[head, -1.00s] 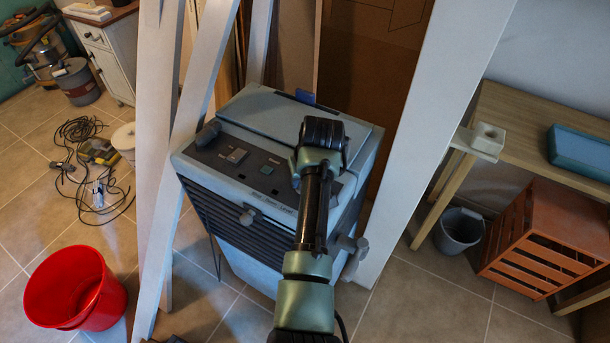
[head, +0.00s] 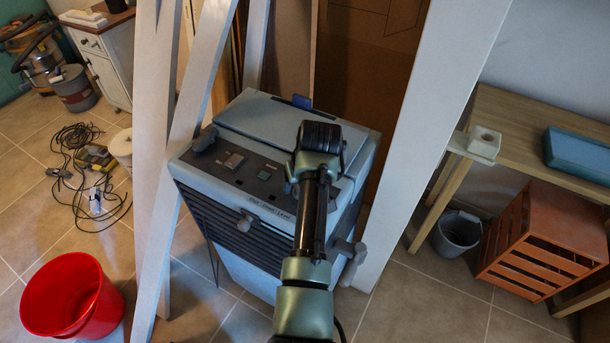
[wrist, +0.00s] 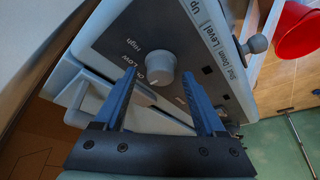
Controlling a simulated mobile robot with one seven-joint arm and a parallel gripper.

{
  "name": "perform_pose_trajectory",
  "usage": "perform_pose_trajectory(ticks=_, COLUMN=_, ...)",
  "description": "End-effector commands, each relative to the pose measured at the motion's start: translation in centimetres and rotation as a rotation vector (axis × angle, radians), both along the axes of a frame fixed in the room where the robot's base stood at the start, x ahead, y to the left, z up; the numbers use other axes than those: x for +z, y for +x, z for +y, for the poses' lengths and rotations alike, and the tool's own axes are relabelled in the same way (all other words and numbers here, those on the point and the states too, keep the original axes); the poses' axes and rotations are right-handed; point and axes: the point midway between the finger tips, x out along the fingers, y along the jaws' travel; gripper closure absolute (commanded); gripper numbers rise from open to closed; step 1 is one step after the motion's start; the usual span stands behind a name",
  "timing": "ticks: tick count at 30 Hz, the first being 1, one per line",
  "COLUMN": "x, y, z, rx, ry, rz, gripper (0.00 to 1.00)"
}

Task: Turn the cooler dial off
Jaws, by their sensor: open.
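The cooler (head: 230,185) is a grey-blue box with a dark sloped control panel and a slatted front. In the wrist view its round, light grey dial (wrist: 160,68) sits on the panel beside the words High and Low. My gripper (wrist: 158,75) is open, with one blue finger on each side of the dial in the picture. I cannot tell whether the fingers touch it. In the head view my arm covers the right part of the panel, and the dial and fingertips are hidden.
White slanted posts (head: 175,190) stand left of the cooler, and another post (head: 430,140) stands at its right. A red bucket (head: 72,298) is on the floor at left. A wooden table (head: 500,120) with an orange crate (head: 545,240) is at right.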

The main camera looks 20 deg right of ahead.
Motion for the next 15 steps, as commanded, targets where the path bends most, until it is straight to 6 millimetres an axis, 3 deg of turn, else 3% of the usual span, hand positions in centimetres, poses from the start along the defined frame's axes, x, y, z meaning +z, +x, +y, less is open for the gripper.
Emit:
perform_pose_trajectory(ticks=5, x=2.0, y=-0.8, z=0.0, rx=0.001, ry=-0.001, rz=-0.003, gripper=0.27)
perform_pose_trajectory(ticks=15, x=8.4, y=-3.4, z=0.0, rx=-0.001, ry=-0.002, rz=-0.005, gripper=0.27)
